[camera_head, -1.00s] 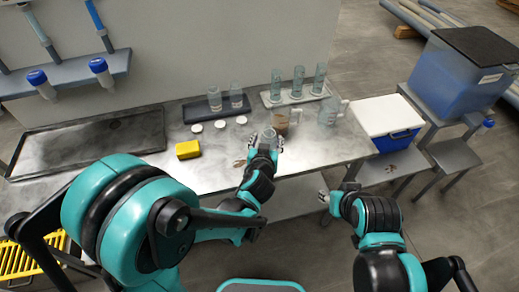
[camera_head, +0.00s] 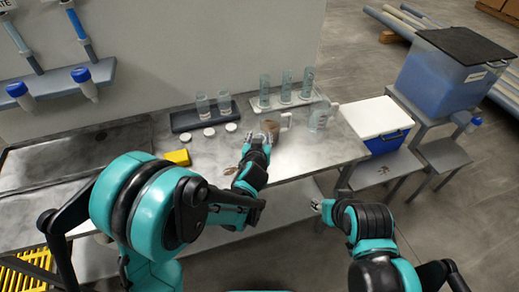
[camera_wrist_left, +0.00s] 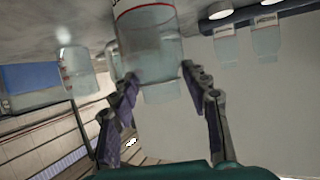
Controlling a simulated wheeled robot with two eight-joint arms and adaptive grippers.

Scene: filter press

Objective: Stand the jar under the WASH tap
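A clear jar (camera_wrist_left: 150,45) with a red line fills the upper middle of the left wrist view, at the fingertips of my left gripper (camera_wrist_left: 160,75). The fingers flank it and slant in towards it; whether they press on it I cannot tell. In the head view my left gripper (camera_head: 257,145) is low over the table's front part, just before a brown-filled mug (camera_head: 270,128), and hides most of the jar. My right gripper (camera_head: 320,205) is off the table's front edge, small and unclear. Two blue-capped taps (camera_head: 85,82) hang at the upper left; no WASH label is readable.
A yellow sponge (camera_head: 177,157) and white discs (camera_head: 209,132) lie left of my gripper. Clear tubes stand on a dark tray (camera_head: 183,122) and a pale tray (camera_head: 264,108) behind. A clear pitcher (camera_head: 319,116) and a cooler (camera_head: 377,118) are right. A dark basin (camera_head: 60,160) is left.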

